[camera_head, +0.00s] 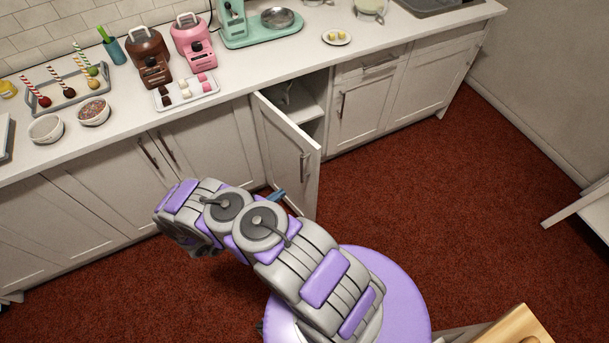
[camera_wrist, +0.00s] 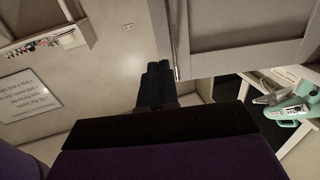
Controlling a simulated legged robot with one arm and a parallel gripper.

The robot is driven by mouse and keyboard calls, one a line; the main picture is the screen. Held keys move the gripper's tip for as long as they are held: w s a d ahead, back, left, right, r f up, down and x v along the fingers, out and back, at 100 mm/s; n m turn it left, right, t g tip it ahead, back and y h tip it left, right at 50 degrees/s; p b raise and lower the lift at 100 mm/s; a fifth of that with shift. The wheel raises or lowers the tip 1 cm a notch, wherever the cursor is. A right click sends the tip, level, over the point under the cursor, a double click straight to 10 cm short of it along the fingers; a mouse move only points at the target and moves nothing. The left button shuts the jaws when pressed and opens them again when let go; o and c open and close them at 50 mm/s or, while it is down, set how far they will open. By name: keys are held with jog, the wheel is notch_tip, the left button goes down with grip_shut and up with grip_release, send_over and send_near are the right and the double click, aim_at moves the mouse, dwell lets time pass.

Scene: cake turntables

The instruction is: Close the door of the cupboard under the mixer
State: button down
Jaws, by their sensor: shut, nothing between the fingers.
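The mint-green mixer (camera_head: 235,22) stands on the counter. Below it, the cupboard door (camera_head: 286,150) is open, swung out into the room, with a vertical handle (camera_head: 304,167) near its free edge. The shelf (camera_head: 299,101) inside the cupboard shows. My gripper (camera_head: 277,195) is mostly hidden behind my arm; its blue tip shows low by the door. In the wrist view, my gripper (camera_wrist: 155,84) has its dark fingers together, empty. The door panel (camera_wrist: 245,42) is just beside and above them; I cannot tell whether they touch it.
The counter (camera_head: 285,62) holds a brown machine (camera_head: 149,55), a pink machine (camera_head: 194,42), a tray of sweets (camera_head: 186,91) and bowls. Neighbouring cupboards (camera_head: 358,110) are shut. The wrist view shows a mint-green appliance (camera_wrist: 292,112).

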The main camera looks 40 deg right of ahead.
jog(key=b, duration=0.3)
send_near(314, 169)
jog(key=d, duration=0.4)
jog(key=shift+d, duration=0.2)
jog(key=shift+d+r+b, duration=0.1)
jog(key=shift+d+b, duration=0.55)
jog(key=shift+d, duration=0.6)
